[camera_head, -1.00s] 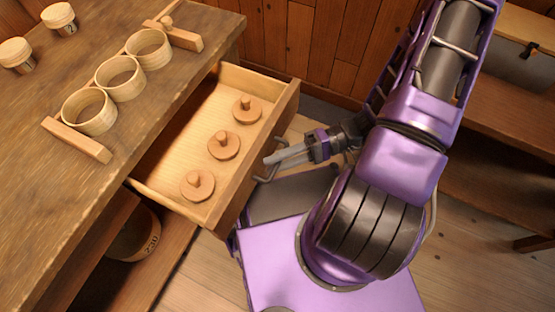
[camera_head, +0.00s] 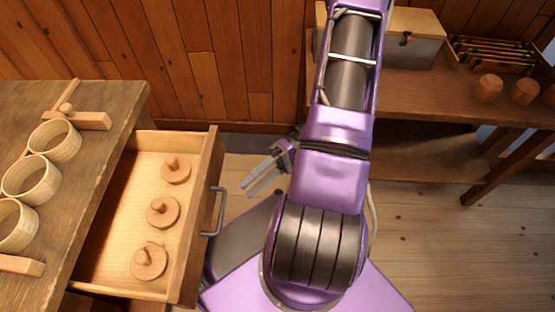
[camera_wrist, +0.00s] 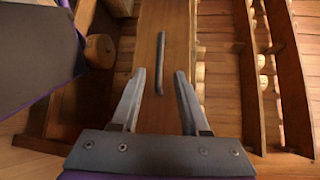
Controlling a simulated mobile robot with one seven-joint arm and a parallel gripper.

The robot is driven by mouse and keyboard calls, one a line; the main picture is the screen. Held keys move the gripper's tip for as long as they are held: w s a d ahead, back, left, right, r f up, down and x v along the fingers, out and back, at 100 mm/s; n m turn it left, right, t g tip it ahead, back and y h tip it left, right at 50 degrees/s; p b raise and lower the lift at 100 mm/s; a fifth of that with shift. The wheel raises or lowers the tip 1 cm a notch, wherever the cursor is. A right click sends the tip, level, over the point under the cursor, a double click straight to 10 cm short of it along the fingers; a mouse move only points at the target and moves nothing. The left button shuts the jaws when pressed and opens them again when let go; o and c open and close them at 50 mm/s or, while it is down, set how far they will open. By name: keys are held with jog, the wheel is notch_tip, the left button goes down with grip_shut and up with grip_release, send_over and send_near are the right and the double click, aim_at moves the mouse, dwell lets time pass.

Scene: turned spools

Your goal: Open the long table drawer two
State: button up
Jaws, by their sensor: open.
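The long table (camera_head: 120,103) has a drawer (camera_head: 207,165) standing well out from it. Three turned wooden pieces with knobs lie in the drawer, one of them the nearest piece (camera_head: 148,262). A grey bar handle (camera_head: 214,212) is on the drawer front, and it also shows in the wrist view (camera_wrist: 159,65). My gripper (camera_head: 250,188) is open and empty, to the right of the handle and apart from it. In the wrist view my gripper's fingers (camera_wrist: 160,95) point at the drawer front, with the handle between and beyond them.
Three wooden rings, one of them the middle ring (camera_head: 30,180), stand in a holder on the table. At the right is a bench (camera_head: 420,105) with a lidded box (camera_head: 412,45), a slatted rack (camera_head: 490,55) and wooden cups (camera_head: 488,88). The floor (camera_head: 430,230) between is clear.

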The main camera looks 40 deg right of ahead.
jog(key=d+r, duration=0.1)
jog(key=d, duration=0.6)
jog(key=shift+w+d, duration=0.35)
jog(key=shift+d, duration=0.05)
